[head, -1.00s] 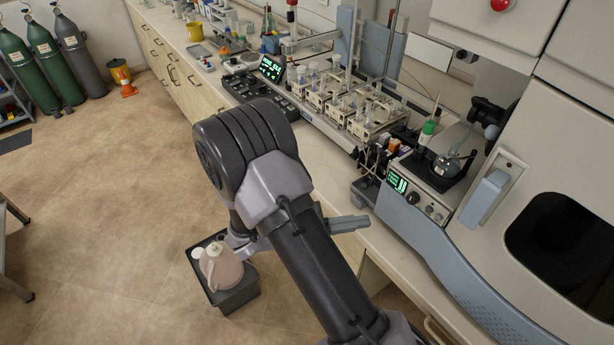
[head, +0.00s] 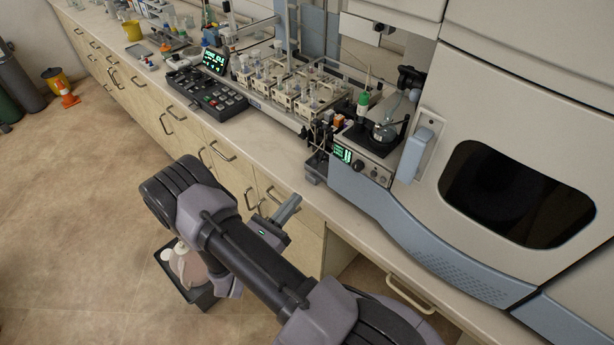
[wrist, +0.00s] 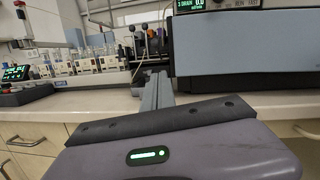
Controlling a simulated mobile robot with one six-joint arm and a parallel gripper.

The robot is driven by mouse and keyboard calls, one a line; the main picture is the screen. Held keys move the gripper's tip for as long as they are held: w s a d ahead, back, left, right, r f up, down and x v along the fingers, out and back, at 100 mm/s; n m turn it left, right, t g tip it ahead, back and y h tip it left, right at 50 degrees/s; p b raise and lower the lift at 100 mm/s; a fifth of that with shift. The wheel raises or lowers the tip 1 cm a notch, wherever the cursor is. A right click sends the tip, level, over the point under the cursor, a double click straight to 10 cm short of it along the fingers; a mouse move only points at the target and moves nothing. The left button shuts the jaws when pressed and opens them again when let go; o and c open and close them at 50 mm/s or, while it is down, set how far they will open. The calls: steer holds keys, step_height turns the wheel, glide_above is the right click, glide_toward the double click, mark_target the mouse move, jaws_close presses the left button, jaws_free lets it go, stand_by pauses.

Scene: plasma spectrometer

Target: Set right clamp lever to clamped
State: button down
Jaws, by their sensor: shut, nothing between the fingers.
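A small dark mechanism (head: 319,138) sits at the left front of the spectrometer, on the bench edge. In the wrist view it shows as thin upright parts with rounded tops (wrist: 150,42), just beyond my finger tips. I cannot tell which part is the right clamp lever, or its position. My gripper (head: 288,208) is shut and empty, in front of the bench and below the mechanism, apart from it. In the wrist view my gripper (wrist: 157,90) points toward the mechanism, and its fingers hide the lower part.
The spectrometer (head: 390,215), with a pale blue handle (head: 416,152), stands right of the mechanism. Glassware racks (head: 282,82) and a black keypad (head: 206,95) stand to the left. The bench front (head: 255,135) is clear.

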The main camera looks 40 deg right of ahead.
steer(key=w+d+r, duration=0.1)
steer(key=d+r, duration=0.3)
steer(key=d, duration=0.3)
steer(key=shift+w+r+b, duration=0.15)
steer(key=shift+w+b, duration=0.2)
